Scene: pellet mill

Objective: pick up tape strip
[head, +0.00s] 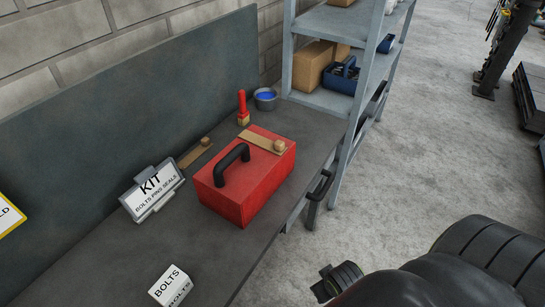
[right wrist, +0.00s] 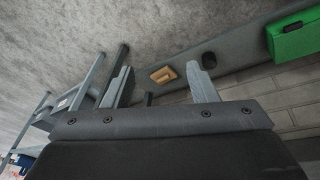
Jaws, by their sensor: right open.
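Two tan strips, each with a small brown knob at one end, look like tape strips. One tape strip (head: 258,141) lies on top of the red toolbox (head: 240,185), beside its black handle. The other tape strip (head: 193,155) lies on the dark bench behind the box. My right arm shows at the lower right of the head view, apart from the bench. In the right wrist view my right gripper (right wrist: 160,85) is open, with nothing between its fingers. A small tan piece (right wrist: 163,74) shows beyond the fingers; I cannot tell what it is. My left gripper is not in view.
On the bench (head: 190,250) stand a KIT sign (head: 153,190), a white BOLTS box (head: 171,286), a red-handled brush (head: 242,107) and a cup with blue contents (head: 266,98). A metal shelf (head: 325,97) stands at the bench's far end.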

